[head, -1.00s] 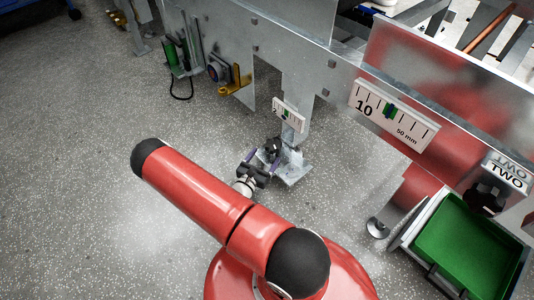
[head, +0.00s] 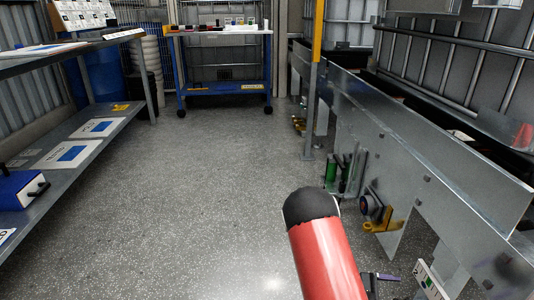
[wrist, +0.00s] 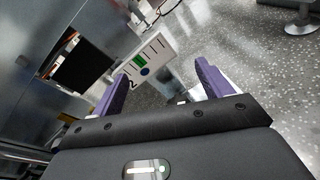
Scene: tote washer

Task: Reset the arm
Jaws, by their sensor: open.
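My gripper (wrist: 162,86) is open in the wrist view. Its two purple fingers stand apart with nothing held between them. A white scale plate (wrist: 152,52) with black ticks, a green mark and the number 2 lies beyond the fingers; I cannot tell the exact gap. In the head view my red arm comes up from the bottom edge, and one purple finger of my gripper (head: 388,277) shows low beside it. The rest of the gripper is hidden or cut off. The same scale plate (head: 430,280) is partly cut off at the bottom.
The metal machine frame (head: 400,140) runs along the right, with a yellow bracket (head: 383,225) and green cylinders (head: 345,175) low on it. A shelf bench (head: 90,130) stands left, a blue cart (head: 222,75) at the back. The floor (head: 200,190) between is clear.

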